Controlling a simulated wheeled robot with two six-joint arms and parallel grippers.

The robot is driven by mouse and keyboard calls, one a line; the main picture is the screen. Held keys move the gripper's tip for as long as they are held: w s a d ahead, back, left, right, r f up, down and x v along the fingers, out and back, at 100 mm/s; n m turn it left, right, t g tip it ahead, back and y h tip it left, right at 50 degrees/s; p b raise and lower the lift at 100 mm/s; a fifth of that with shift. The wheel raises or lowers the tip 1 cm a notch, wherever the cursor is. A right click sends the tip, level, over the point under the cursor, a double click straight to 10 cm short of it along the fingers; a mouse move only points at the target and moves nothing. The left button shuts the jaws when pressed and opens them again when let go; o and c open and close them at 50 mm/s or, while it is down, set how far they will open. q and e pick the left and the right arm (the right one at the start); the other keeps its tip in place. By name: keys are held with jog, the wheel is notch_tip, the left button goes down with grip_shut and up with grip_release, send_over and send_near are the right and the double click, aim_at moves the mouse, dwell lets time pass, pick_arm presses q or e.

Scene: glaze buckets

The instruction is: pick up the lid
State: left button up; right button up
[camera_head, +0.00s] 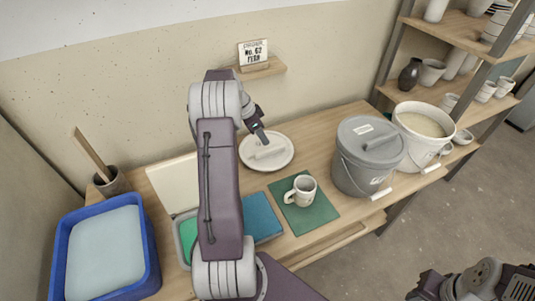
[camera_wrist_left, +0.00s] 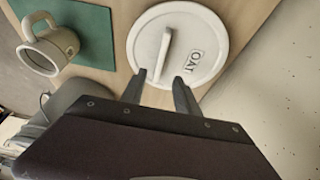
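The lid (camera_head: 266,151) is a round white disc with a bar handle, lying flat on the wooden table near the wall. In the left wrist view the lid (camera_wrist_left: 190,40) shows "OAT" printed beside its handle. My left gripper (camera_head: 261,137) is over the lid's far edge in the head view. In the left wrist view the left gripper (camera_wrist_left: 160,78) has its two fingertips apart and empty, near the lid's rim, short of the handle. Part of my right arm shows at the lower right; its fingers cannot be made out.
A grey lidded bucket (camera_head: 348,168) and an open cream bucket (camera_head: 408,146) stand to the right. A mug (camera_head: 301,191) stands on a green mat (camera_head: 317,215). A blue tub (camera_head: 152,268) is at left. A small wall shelf (camera_head: 262,69) hangs behind the lid.

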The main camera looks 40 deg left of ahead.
aim_at(269, 150)
pick_arm(q)
jog(key=shift+s+a, duration=0.1)
jog(key=shift+a, duration=0.1)
jog(key=shift+f, duration=0.2)
jog(key=x, duration=0.3)
jog(key=shift+w+d+f+b, duration=0.1)
jog(key=shift+w+f+b, duration=0.1)
jog(key=shift+f+b, duration=0.15)
jog(key=b+x, duration=0.1)
jog(key=x, duration=0.3)
jog(key=shift+d+f, duration=0.2)
jog(key=shift+f, duration=0.3)
jog(key=shift+r, duration=0.1)
jog(key=shift+c, duration=0.9)
grip_shut()
